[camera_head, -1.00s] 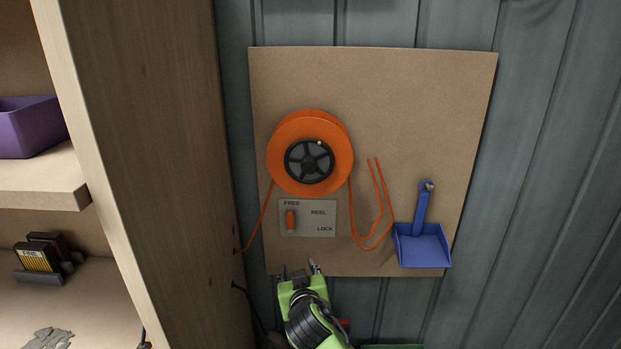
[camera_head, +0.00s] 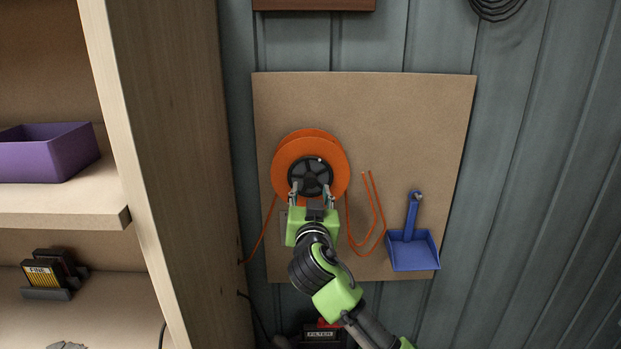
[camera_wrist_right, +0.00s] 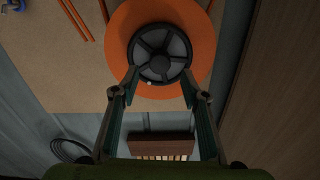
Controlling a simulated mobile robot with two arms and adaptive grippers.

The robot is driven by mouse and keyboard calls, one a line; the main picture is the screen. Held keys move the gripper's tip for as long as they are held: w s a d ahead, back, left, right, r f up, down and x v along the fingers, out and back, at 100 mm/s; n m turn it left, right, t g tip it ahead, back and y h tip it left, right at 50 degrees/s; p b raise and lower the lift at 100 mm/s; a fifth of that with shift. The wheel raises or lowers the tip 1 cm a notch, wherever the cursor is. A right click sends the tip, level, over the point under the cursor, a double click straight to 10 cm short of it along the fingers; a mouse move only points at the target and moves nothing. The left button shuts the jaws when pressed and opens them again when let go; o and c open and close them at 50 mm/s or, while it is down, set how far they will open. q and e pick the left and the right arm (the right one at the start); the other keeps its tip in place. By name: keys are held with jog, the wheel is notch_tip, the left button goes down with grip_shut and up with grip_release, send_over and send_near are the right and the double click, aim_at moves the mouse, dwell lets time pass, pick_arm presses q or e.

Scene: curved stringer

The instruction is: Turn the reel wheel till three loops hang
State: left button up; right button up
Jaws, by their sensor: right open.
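The orange reel (camera_head: 335,185) is mounted on a brown board, with a dark spoked wheel (camera_head: 311,171) at its centre. The wheel also shows in the right wrist view (camera_wrist_right: 160,52). My right gripper (camera_head: 311,192) is open at the wheel's lower edge, one finger towards each side. In the right wrist view its fingertips (camera_wrist_right: 160,80) flank the wheel's rim; I cannot tell whether they touch it. Orange cord (camera_head: 350,232) hangs in a narrow loop right of the reel, and another length runs down left. The switch plate (camera_head: 283,229) is mostly hidden by my gripper.
A blue dustpan (camera_head: 413,250) hangs at the board's lower right. A wooden shelf unit (camera_head: 185,180) stands close on the left, holding a purple bin (camera_head: 45,155). The board (camera_head: 430,120) is bare at upper right. A FILTER-labelled item (camera_head: 320,334) is low down.

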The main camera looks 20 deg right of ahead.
aim_at(310, 183)
jog(key=shift+p+x, duration=0.6)
jog(key=shift+x, duration=1.75)
jog(key=c, duration=1.1)
